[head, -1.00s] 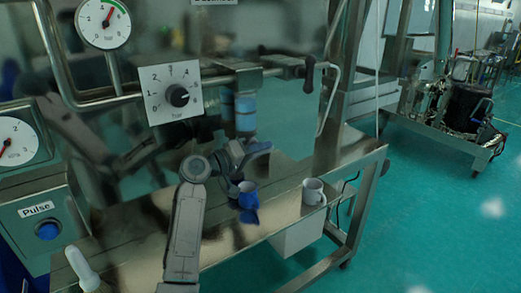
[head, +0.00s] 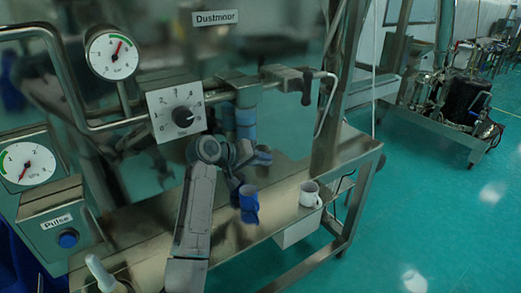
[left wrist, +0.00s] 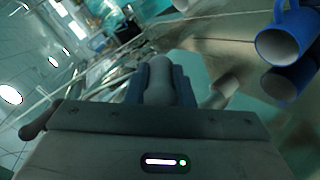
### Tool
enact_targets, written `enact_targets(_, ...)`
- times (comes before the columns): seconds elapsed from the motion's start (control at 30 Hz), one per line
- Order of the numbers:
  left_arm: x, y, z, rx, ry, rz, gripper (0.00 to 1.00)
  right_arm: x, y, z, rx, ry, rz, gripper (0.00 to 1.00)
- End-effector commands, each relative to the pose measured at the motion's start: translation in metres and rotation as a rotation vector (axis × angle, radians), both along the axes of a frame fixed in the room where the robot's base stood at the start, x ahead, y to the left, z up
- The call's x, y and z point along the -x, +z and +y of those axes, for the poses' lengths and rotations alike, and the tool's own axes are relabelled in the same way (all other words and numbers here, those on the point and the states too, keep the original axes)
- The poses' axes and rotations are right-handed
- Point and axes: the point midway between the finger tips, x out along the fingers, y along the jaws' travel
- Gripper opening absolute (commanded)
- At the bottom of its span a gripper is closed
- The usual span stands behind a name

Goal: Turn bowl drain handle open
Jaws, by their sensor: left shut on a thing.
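My left gripper (head: 262,155) is at the lower end of the upright pipe (head: 246,118) under the steel frame, above the bench. In the left wrist view its blue-padded fingers (left wrist: 161,82) are shut on a grey, rounded handle (left wrist: 160,72), which stands between them. I take this to be the bowl drain handle; in the head view the gripper and wrist mostly hide it. Its full shape and turned position cannot be told. My right gripper is not in view.
A blue mug (head: 247,191) stands on the steel bench just below my gripper; it also shows in the left wrist view (left wrist: 285,36). A white mug (head: 310,194) stands further right. A black lever (head: 306,86) sticks out above. Free floor lies right.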

Motion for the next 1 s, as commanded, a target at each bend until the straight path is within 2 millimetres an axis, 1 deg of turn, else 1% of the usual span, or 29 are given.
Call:
enact_targets(0.03,0.0000,0.0034,-0.0005,-0.020,-0.001,0.015,0.00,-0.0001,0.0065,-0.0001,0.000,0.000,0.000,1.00)
enact_targets(0.2,-0.0001,0.0012,-0.0002,-0.072,0.000,0.053,0.00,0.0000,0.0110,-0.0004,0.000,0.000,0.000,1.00)
enact_targets(0.77,0.0000,-0.0012,0.0002,-0.102,0.000,0.074,0.00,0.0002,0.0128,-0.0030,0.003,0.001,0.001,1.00)
enact_targets(0.8,0.0000,-0.0012,0.0002,-0.102,0.000,0.074,0.25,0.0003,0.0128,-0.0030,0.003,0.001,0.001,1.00)
enact_targets(0.9,0.0001,-0.0010,0.0002,-0.101,0.000,0.074,0.42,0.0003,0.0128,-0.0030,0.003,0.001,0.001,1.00)
enact_targets(1.0,0.0000,-0.0009,0.0001,-0.101,0.000,0.073,0.42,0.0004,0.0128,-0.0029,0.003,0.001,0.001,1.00)
